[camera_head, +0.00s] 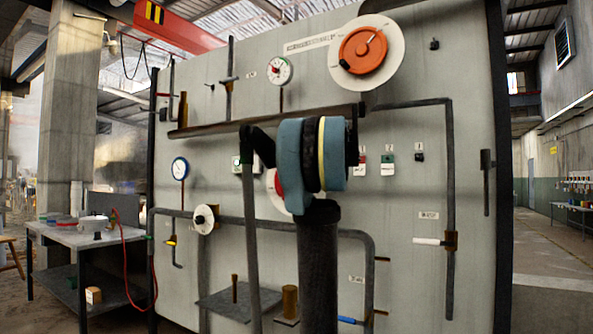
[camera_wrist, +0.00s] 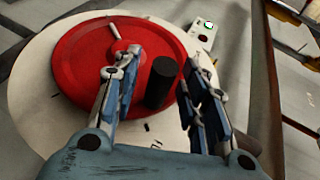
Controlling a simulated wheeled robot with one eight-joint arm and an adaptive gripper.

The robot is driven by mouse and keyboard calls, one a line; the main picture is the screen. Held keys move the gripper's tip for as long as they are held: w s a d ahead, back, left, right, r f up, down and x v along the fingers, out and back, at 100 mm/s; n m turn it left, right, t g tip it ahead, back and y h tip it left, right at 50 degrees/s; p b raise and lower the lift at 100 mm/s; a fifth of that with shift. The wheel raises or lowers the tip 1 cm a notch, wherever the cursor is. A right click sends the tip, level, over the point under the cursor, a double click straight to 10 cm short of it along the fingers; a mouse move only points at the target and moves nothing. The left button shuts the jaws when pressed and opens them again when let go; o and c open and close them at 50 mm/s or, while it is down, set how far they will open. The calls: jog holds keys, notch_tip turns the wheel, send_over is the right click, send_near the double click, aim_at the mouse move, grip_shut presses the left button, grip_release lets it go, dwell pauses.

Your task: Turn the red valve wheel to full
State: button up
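The red valve wheel (camera_wrist: 85,65) fills the upper left of the wrist view, on a round white plate (camera_wrist: 28,118). A black cylindrical knob (camera_wrist: 161,82) stands out near its right edge, and a pale pointer (camera_wrist: 115,29) shows near the top. My gripper (camera_wrist: 160,62) is open, with one finger on each side of the knob in the picture. I see gaps beside the knob and cannot tell any contact. In the head view, only a sliver of the red wheel (camera_head: 279,188) shows behind my arm, which hides my gripper.
A larger orange wheel (camera_head: 362,50) is at the panel's upper right. Pipes (camera_head: 449,190), gauges (camera_head: 180,168) and a small white wheel (camera_head: 203,219) sit on the grey panel. A small box with a green light (camera_wrist: 208,27) is beside the red wheel. A table (camera_head: 60,232) stands left.

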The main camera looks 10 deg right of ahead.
jog(key=s+d, duration=0.4)
jog(key=s, duration=0.7)
jog(key=shift+s+d, duration=0.2)
